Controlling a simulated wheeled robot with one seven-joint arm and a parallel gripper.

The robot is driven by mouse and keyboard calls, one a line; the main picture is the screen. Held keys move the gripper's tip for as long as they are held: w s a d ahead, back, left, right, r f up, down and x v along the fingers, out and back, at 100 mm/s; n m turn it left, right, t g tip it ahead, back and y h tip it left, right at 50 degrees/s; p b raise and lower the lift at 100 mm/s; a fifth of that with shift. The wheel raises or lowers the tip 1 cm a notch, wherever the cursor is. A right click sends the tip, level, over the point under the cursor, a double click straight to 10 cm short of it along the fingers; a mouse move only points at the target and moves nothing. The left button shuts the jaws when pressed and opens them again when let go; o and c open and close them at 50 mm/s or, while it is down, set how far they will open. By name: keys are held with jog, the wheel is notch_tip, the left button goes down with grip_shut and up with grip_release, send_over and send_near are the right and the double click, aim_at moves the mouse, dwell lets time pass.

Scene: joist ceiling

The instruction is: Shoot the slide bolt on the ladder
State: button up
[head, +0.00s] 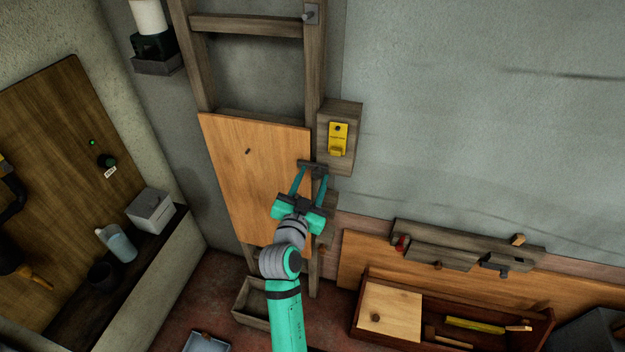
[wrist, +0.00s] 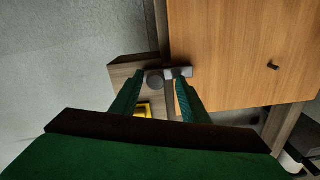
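The ladder (head: 317,60) stands against the wall, with a plain wooden panel (head: 240,160) across its lower part; the panel also shows in the wrist view (wrist: 235,50). The slide bolt (head: 308,164) is a dark grey bar at the panel's right edge by the ladder's right rail. In the wrist view its round dark knob (wrist: 154,80) sits between my fingertips, and the bar (wrist: 181,72) reaches over the panel's edge. My gripper (head: 310,174) is open, its two teal fingers on either side of the knob. I see a gap at the right finger; contact at the left is unclear.
A yellow fitting (head: 338,138) on a wooden block (head: 353,112) is close to the right of my gripper. A wooden toolbox (head: 455,318) and a wall rack (head: 460,252) are at lower right. A shelf with a grey box (head: 150,212) is at left.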

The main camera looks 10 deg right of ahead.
jog(key=v, duration=1.1)
jog(key=shift+d+f, duration=0.1)
dwell(0.4)
jog(key=s+a+f+n+y, duration=0.2)
jog(key=s+f+n+y, duration=0.45)
jog(key=s+f, duration=0.95)
jog(key=s+a+r+g, duration=0.1)
jog(key=s+r, duration=0.1)
jog(key=s, duration=2.1)
jog(key=shift+a+n, duration=0.2)
jog(key=shift+n, duration=0.25)
